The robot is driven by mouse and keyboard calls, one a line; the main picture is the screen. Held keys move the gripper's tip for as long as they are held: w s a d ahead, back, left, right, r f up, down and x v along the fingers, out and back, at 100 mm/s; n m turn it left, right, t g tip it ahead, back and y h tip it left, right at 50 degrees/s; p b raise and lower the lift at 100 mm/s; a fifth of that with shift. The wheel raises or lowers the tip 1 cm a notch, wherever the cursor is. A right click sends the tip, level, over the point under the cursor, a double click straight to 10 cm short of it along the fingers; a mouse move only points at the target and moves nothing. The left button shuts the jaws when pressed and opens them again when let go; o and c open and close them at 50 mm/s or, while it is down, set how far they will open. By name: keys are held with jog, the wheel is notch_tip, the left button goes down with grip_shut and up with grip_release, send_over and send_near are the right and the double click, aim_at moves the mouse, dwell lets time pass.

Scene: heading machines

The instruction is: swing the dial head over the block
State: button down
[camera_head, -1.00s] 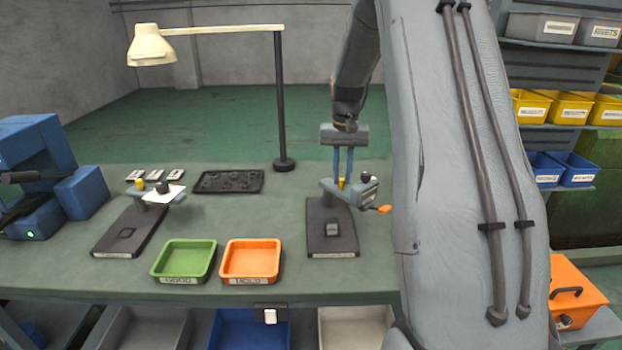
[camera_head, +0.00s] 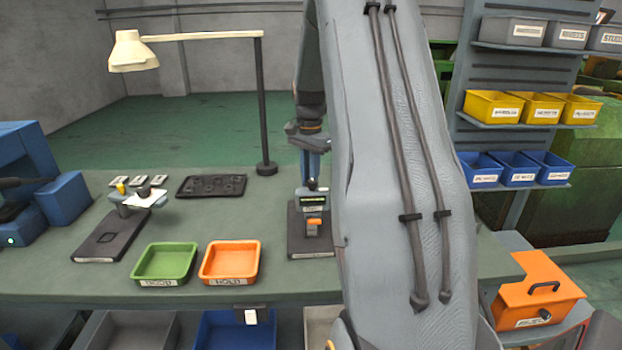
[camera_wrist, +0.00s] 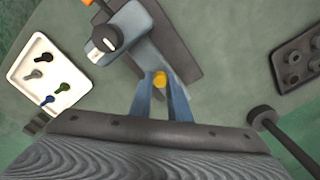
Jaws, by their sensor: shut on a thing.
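The dial head (camera_head: 314,201), a grey-blue swing arm with a gauge and an orange lever, points toward the front of its dark base (camera_head: 311,248) in the head view. It also shows in the wrist view (camera_wrist: 104,42), toward the left of its base. My gripper's (camera_wrist: 160,88) blue fingers are shut on the yellow knob (camera_wrist: 159,80) at the arm's pivot end. In the head view my gripper (camera_head: 310,185) stands upright behind the head. The block is hidden in both views. I cannot tell whether the head is exactly above it.
A second dark base (camera_head: 100,240) with a similar arm stands at left. A green tray (camera_head: 165,264) and an orange tray (camera_head: 230,263) lie between. The lamp post (camera_head: 263,110) and dark tray (camera_head: 212,186) are close by. A white tray (camera_wrist: 48,75) holds several small pieces.

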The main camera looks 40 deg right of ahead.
dwell(0.5)
jog(key=c, duration=1.7)
grip_release()
jog(key=shift+o, duration=0.2)
jog(key=shift+r+b, duration=1.2)
jog(key=shift+r, duration=2.75)
